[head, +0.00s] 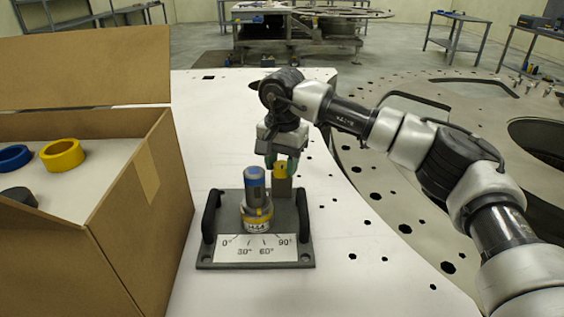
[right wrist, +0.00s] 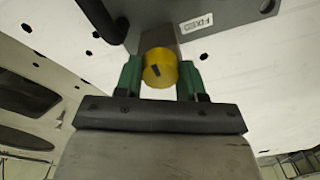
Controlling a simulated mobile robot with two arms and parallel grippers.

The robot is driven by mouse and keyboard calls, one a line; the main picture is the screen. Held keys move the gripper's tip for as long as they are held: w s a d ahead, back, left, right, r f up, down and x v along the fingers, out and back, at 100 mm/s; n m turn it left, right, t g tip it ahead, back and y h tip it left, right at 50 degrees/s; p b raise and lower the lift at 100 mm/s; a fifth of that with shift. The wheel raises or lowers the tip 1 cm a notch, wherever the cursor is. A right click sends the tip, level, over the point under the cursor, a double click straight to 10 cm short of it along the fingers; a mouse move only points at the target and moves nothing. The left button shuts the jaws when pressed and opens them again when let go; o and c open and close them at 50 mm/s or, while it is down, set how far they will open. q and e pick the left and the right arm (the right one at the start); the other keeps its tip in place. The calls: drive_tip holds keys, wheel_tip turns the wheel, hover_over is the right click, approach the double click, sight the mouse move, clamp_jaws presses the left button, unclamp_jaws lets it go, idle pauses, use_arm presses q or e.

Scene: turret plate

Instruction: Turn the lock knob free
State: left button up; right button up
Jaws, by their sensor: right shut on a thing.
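The lock knob is a small yellow knob (head: 281,171) on a brown-grey block at the back right of a grey base plate (head: 230,248). It also shows in the right wrist view (right wrist: 159,68), round with a dark mark on its face. My right gripper (head: 282,165) reaches down from behind, its green fingers on either side of the knob and shut on it. In the right wrist view the fingers (right wrist: 160,77) press the knob from both sides. A grey turret post with a blue cap (head: 255,185) stands beside it over a yellow ring. My left gripper is out of view.
The base plate has two black handles (head: 211,215) and a white angle scale (head: 255,249) marked 0° to 90°. An open cardboard box (head: 135,200) with blue and yellow rings stands at left. The white table (head: 370,260) is clear on the right, with holes.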

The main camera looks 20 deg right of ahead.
sight(282, 165)
drive_tip(key=o, duration=0.9)
wheel_tip(282, 165, up, 11)
drive_tip(key=shift+f+b, duration=0.1)
drive_tip(key=shift+b, duration=0.25)
